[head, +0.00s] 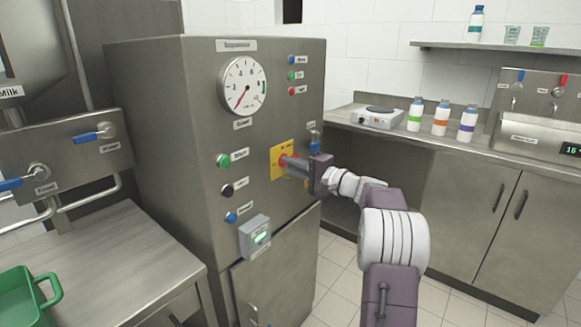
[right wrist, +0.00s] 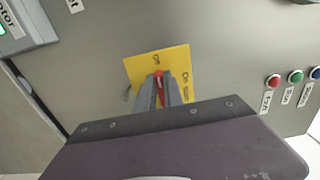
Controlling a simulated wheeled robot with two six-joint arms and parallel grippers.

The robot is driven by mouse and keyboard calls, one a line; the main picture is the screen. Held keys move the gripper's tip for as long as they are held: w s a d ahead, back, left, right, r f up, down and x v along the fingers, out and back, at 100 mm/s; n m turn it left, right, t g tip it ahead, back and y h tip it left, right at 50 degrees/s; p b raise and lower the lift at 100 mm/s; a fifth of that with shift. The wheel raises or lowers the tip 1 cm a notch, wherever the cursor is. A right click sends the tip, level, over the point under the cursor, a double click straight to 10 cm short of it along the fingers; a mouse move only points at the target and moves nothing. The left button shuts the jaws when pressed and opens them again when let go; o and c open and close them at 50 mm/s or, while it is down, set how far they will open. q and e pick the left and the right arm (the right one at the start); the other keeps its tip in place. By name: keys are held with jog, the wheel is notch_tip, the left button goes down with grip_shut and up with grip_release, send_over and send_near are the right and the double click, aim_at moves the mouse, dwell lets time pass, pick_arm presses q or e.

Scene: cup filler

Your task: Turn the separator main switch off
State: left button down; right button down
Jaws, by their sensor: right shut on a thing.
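The separator main switch has a yellow plate (head: 279,168) on the front of the steel separator cabinet (head: 165,140). My right gripper (head: 292,166) reaches it from the right and is shut on the switch's red handle (right wrist: 158,74). In the right wrist view the yellow plate (right wrist: 178,57) is seen from close, with "Off" at its top and "On" at its right. The red handle lies between my right fingers (right wrist: 159,92), its visible end just below "Off". The fingers hide part of the handle. My left gripper is not in view.
A round gauge (head: 243,86) is above the switch. Several buttons, such as the green one (head: 223,160), and a grey display box (head: 254,237) are nearby. A blue-handled valve (head: 314,140) is close to my right gripper. A counter with bottles stands right.

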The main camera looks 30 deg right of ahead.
jog(key=c, duration=1.5)
grip_release()
jog(key=shift+o, duration=0.2)
jog(key=v, duration=0.9)
jog(key=shift+a+f, duration=0.1)
jog(key=shift+f, duration=0.05)
